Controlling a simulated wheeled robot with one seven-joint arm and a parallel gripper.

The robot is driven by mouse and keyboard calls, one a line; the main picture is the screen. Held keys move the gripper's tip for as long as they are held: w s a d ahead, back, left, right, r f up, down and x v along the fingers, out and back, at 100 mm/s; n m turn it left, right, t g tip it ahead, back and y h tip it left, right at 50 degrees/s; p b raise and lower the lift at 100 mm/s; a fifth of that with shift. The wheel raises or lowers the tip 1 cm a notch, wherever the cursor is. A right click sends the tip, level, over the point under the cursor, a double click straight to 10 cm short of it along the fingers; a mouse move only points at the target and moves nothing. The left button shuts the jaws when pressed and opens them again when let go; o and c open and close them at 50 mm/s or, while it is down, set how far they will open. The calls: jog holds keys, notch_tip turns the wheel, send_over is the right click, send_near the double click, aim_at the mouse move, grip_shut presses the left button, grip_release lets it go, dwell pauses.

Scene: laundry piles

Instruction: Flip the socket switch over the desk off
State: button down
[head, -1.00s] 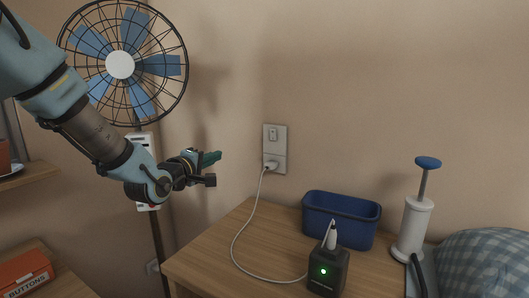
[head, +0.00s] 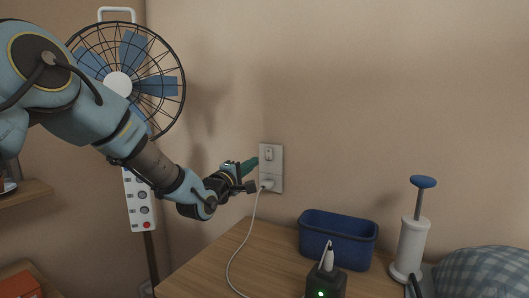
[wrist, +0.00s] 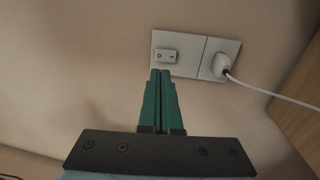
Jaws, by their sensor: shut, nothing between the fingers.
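The socket switch (head: 268,154) is a small white rocker on the upper half of a white wall plate (head: 279,166) above the desk (head: 225,250). It also shows in the wrist view (wrist: 166,55), on the left half of the plate. A white plug (wrist: 221,66) sits in the other half, with a white cable (wrist: 275,94) leading off. My gripper (head: 253,165) is at the plate's left edge in the head view. In the wrist view its green fingers (wrist: 160,73) are together and empty, with the tips just below the switch. I cannot tell whether they touch the wall.
On the desk are a blue bin (head: 338,238), a black charger-like box with a green light (head: 325,282) and a white pump-like cylinder with a blue knob (head: 412,240). A caged fan (head: 125,80) stands left, behind my arm. The wall right of the plate is clear.

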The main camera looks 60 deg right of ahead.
aim_at(269, 149)
jog(key=d+p, duration=0.1)
jog(key=d, duration=0.4)
jog(key=d+r+p, duration=0.1)
jog(key=d, duration=0.2)
jog(key=shift+p, duration=0.3)
jog(key=shift+d+f+b, duration=0.1)
jog(key=shift+d+b, duration=0.1)
jog(key=shift+b, duration=0.4)
jog(key=shift+r, duration=0.6)
